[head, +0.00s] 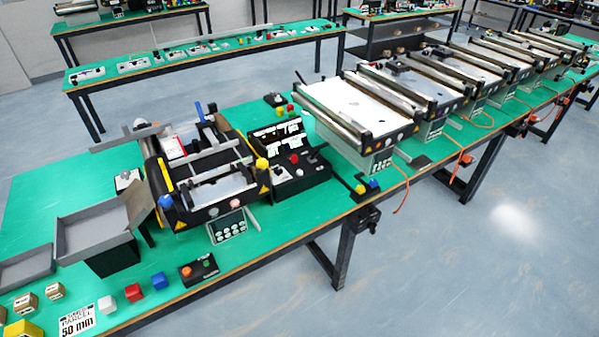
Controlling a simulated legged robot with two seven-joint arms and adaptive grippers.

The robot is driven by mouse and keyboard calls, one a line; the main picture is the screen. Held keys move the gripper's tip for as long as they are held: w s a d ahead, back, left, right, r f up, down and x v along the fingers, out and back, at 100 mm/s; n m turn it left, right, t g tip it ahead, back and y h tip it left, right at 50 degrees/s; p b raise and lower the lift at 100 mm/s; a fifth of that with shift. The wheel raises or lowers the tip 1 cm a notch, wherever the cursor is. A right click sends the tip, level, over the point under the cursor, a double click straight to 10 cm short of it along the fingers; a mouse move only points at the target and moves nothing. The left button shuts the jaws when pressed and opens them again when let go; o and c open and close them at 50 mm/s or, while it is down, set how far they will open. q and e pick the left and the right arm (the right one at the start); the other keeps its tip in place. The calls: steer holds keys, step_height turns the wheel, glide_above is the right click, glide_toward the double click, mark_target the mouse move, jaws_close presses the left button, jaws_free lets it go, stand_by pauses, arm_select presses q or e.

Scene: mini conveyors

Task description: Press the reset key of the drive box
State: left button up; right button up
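A small grey box with several dark keys on its front (228,227) sits at the front edge of the nearest mini conveyor (205,185). It looks like the drive box. Its markings are too small to read, so I cannot tell which key is the reset key. A separate black box with a red-orange button (198,270) lies on the green table in front of it. Neither of my grippers shows in the head view.
A black control panel with buttons and a lever (300,172) stands right of the near conveyor. Grey trays (98,227), coloured cubes (133,292) and a "50 mm" card (77,320) occupy the left. More conveyors (358,108) line the table. Green table (270,235) is bare right of the keyed box.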

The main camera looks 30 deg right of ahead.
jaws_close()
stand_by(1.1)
